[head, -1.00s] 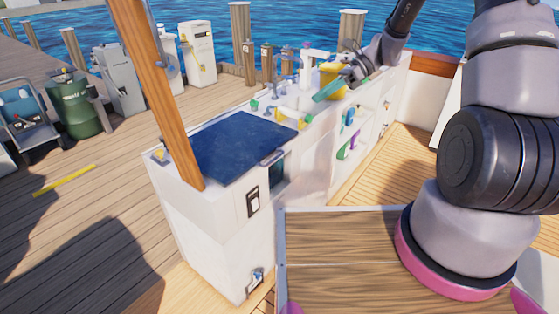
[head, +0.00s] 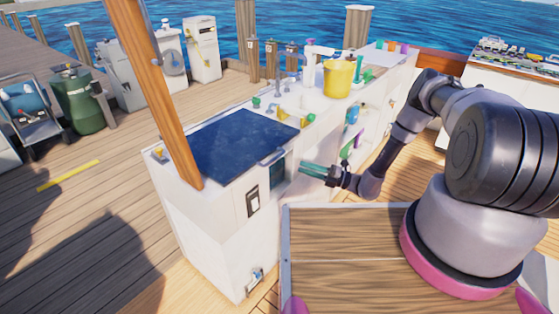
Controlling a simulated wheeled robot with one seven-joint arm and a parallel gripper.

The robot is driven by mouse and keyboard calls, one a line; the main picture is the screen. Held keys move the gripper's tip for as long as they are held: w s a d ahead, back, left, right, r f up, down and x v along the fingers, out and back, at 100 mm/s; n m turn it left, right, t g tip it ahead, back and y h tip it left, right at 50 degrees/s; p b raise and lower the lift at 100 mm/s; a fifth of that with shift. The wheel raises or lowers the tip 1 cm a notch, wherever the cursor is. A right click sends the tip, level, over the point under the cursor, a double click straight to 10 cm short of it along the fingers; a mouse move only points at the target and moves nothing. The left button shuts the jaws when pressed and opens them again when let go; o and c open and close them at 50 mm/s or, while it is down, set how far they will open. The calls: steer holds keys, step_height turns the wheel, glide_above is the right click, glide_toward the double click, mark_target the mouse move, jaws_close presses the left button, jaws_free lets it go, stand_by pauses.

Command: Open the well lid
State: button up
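The well lid appears to be the dark blue square panel (head: 232,140) lying flat and closed on the near end of the white counter (head: 205,235). A metal bar handle (head: 271,158) sits at its front right edge. My gripper (head: 304,169), with teal fingers, is to the right of the handle and slightly lower, beside the counter's front face. It points left and appears apart from the handle. Nothing shows between its fingers, but their gap is too small to judge.
A wooden post (head: 160,95) rises at the lid's left corner. A yellow bucket (head: 338,79) and a faucet stand farther along the counter. A wooden board (head: 340,235) lies in front of me. Open deck is to the right of the counter.

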steer(key=x, duration=1)
steer(key=shift+a, duration=0.4)
steer(key=shift+w, duration=0.1)
steer(key=shift+c, duration=0.4)
jaws_close()
stand_by(0.5)
